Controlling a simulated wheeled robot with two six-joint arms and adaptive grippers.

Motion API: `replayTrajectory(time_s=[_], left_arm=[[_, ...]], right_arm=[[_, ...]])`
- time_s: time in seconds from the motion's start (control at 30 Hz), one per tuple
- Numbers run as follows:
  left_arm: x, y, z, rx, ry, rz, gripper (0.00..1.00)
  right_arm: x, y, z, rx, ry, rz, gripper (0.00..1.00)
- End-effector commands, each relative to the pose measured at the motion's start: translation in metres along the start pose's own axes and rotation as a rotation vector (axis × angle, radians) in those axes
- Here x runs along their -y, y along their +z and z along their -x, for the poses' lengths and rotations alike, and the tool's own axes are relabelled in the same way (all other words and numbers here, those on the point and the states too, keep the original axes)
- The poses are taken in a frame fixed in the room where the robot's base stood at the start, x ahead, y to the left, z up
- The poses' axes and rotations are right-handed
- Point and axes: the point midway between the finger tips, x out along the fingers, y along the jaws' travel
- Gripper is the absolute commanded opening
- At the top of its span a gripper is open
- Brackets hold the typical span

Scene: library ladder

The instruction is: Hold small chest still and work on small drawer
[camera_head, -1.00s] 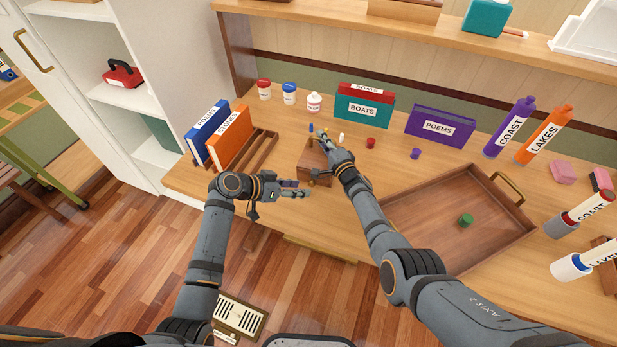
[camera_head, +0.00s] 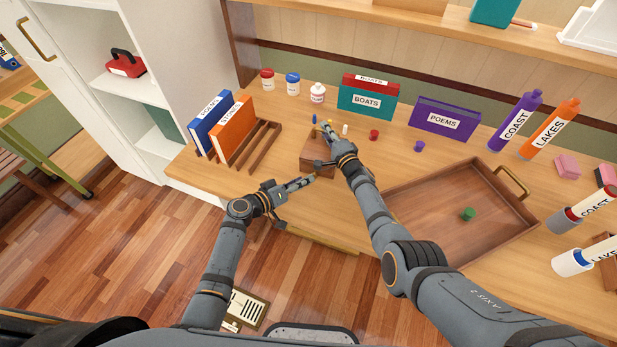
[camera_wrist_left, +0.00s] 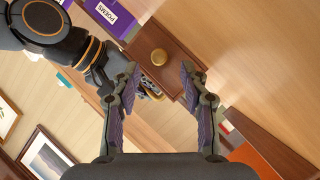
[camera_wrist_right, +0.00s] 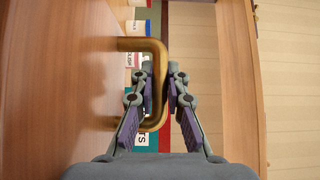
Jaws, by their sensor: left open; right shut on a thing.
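The small chest (camera_head: 316,160) is a brown wooden box near the desk's front edge in the head view, partly covered by my right arm. My right gripper (camera_head: 327,128) is above it. In the right wrist view my right gripper (camera_wrist_right: 160,75) is shut on the chest's brass handle (camera_wrist_right: 140,44). In the left wrist view the small drawer's front (camera_wrist_left: 170,40) bears a round brass knob (camera_wrist_left: 158,57). My left gripper (camera_wrist_left: 160,72) is open and empty, its fingertips on either side of the knob and apart from it. In the head view my left gripper (camera_head: 305,182) is just in front of the chest.
A wooden rack (camera_head: 262,150) with blue and orange books stands left of the chest. A wooden tray (camera_head: 440,225) with a green piece lies to the right. Small bottles, the BOATS book (camera_head: 366,103) and the POEMS book (camera_head: 444,119) stand behind. Small coloured pieces lie near the chest.

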Motion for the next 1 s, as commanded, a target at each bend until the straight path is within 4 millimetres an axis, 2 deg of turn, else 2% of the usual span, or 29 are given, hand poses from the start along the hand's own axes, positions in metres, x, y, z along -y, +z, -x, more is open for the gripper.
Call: replayTrajectory(time_s=[0.1, 0.2, 0.53, 0.87, 1.0], left_arm=[[0.0, -0.001, -0.02, 0.0, 0.001, 0.0, 0.45], [0.0, 0.0, -0.03, 0.0, 0.001, 0.001, 0.45], [0.0, 0.0, -0.034, 0.001, 0.0, -0.002, 0.45], [0.0, 0.0, -0.034, 0.001, 0.0, -0.001, 0.0], [0.0, 0.0, -0.034, 0.001, 0.0, -0.001, 0.0]], right_arm=[[-0.001, 0.0, 0.0, -0.001, 0.001, 0.0, 0.0], [-0.001, 0.0, 0.0, -0.001, 0.001, 0.0, 0.0], [-0.001, 0.0, 0.0, -0.001, 0.002, 0.0, 0.0], [-0.001, 0.0, 0.0, -0.001, 0.002, 0.0, 0.0], [-0.001, 0.0, 0.0, -0.001, 0.002, 0.0, 0.0]])
